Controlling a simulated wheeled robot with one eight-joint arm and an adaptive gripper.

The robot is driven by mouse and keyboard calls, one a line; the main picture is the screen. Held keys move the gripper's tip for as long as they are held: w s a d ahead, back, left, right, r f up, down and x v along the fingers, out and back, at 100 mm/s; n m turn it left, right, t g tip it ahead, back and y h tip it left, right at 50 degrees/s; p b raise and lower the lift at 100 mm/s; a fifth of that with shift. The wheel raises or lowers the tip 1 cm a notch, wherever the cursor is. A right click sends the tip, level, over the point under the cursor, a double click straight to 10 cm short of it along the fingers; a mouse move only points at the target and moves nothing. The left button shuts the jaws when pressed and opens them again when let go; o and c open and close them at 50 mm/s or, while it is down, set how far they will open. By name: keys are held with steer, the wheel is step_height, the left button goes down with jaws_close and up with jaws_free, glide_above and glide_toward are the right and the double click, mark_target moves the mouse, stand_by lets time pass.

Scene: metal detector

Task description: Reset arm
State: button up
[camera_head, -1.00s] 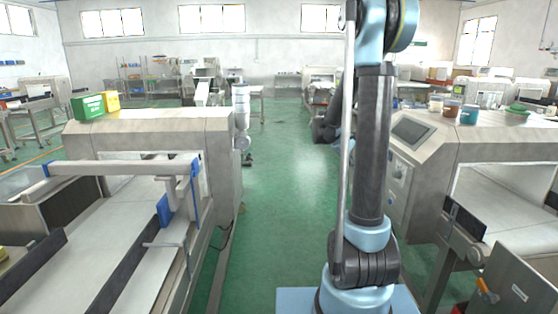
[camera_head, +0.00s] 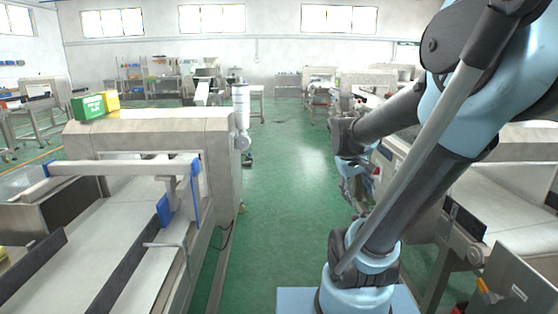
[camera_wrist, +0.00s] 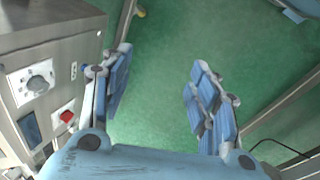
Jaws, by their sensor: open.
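My gripper (camera_wrist: 158,68) is open and empty in the wrist view, its two blue fingers spread apart over the green floor (camera_wrist: 160,115). In the head view my gripper (camera_head: 356,188) hangs below my bent arm, over the aisle beside the right-hand machine (camera_head: 513,170). My arm leans to the right and covers much of that machine. In the wrist view, the machine's grey panel (camera_wrist: 60,58) with a round knob and a red switch is close to the left finger.
The green aisle (camera_head: 285,190) between the machines is clear. More machines stand at the back.

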steer(key=s+a+f+m+y, duration=0.2)
steer(key=s+a+f, duration=0.4)
steer(key=s, duration=0.5)
steer(key=shift+a+f+m+y, duration=0.3)
steer(key=shift+a+y, duration=0.35)
steer(key=shift+y, duration=0.25)
steer(key=shift+c, duration=0.6)
